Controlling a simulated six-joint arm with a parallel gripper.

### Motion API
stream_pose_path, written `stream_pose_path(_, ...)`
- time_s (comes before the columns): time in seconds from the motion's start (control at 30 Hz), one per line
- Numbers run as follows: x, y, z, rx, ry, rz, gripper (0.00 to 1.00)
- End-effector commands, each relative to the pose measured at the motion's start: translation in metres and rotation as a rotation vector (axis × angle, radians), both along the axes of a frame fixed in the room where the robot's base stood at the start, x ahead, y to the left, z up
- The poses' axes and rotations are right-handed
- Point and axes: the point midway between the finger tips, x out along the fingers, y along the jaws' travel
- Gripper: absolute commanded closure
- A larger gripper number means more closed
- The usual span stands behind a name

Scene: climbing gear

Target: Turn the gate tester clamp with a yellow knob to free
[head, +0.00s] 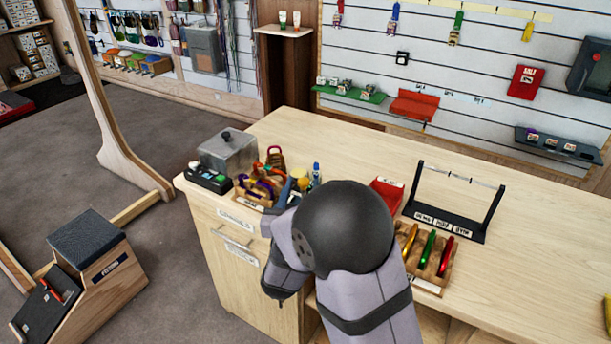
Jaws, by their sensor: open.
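A small yellow knob (301,180) shows near the left end of the wooden counter, just behind my arm. The clamp under it is mostly hidden, so its setting cannot be read. My gripper (288,191) is at the left of the knob and close to it, partly covered by my own wrist. Its jaws are open. Whether they touch the knob cannot be told from this view.
A wooden tray (242,200) of colored carabiners, a grey lidded box (229,153) and a black device (207,181) stand left of the knob. A red box (386,194) and a black rack (443,232) stand farther right.

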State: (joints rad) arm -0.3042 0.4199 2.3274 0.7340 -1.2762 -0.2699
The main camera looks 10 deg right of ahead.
Motion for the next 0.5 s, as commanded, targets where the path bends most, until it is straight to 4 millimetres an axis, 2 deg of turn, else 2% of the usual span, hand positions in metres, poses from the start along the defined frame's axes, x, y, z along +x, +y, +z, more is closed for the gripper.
stream_pose_path(0.27,0.004,-0.001,-0.002,0.011,0.001,-0.004,0.59)
stream_pose_path(0.5,0.027,-0.011,0.000,0.012,0.002,-0.004,0.59)
